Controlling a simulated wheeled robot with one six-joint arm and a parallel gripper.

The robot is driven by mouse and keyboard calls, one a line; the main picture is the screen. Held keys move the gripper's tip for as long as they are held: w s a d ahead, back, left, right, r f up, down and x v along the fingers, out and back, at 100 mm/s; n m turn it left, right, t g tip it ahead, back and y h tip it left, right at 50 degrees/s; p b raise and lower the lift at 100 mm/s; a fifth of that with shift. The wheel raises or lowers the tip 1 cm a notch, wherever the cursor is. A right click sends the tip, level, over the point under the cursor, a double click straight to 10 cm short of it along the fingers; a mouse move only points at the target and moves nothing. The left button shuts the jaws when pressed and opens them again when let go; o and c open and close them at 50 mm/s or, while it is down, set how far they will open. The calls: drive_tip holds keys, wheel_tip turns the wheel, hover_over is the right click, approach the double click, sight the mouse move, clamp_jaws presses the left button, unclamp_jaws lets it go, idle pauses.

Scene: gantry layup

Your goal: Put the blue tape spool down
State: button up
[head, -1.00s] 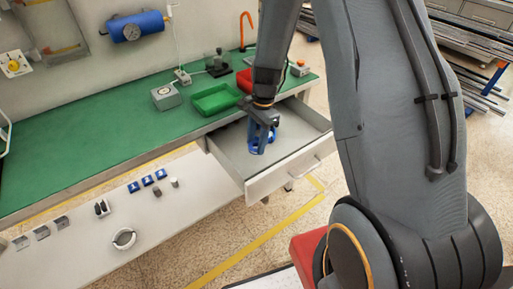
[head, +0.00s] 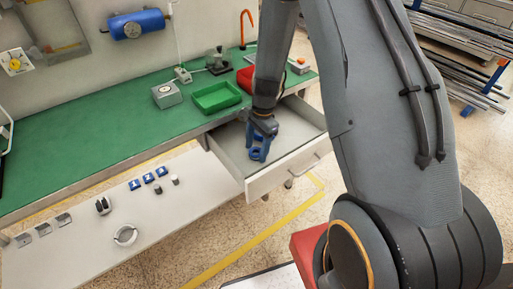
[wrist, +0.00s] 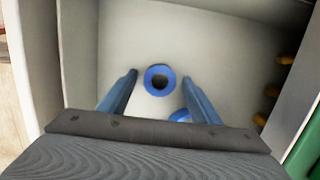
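A blue tape spool (wrist: 160,80), a ring with a dark centre, lies on the pale floor of the open drawer (head: 275,178), seen in the wrist view. My gripper (wrist: 159,77) is open, with one blue-grey finger on each side of this spool and a gap on both sides. A second blue ring (wrist: 180,115) lies nearer to my gripper's body and is partly hidden by it. In the head view, my gripper (head: 258,156) points down inside the drawer. The spools cannot be told clearly from the blue fingers there.
Drawer walls stand close around my gripper. Several small orange round things (wrist: 285,60) line the right side in the wrist view. On the green bench (head: 110,135) behind are a green tray (head: 216,97), a red bin (head: 246,78) and a grey box (head: 166,95).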

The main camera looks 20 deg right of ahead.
wheel_tip(320, 180, up, 11)
drive_tip(key=d+b, duration=0.2)
drive_tip(key=s+a+r+n+h, duration=0.1)
drive_tip(key=s+r+n, duration=0.2)
drive_tip(key=s+n, duration=0.4)
drive_tip(key=s+a+r+n+t, duration=0.1)
drive_tip(key=s+r+n, duration=0.3)
drive_tip(key=s+n, duration=0.3)
drive_tip(key=s, duration=0.3)
drive_tip(key=shift+s+a+n+h, duration=0.2)
drive_tip(key=shift+s+n+h, duration=0.1)
drive_tip(key=shift+s+h, duration=0.1)
drive_tip(key=shift+w+r, duration=0.1)
idle(0.4)
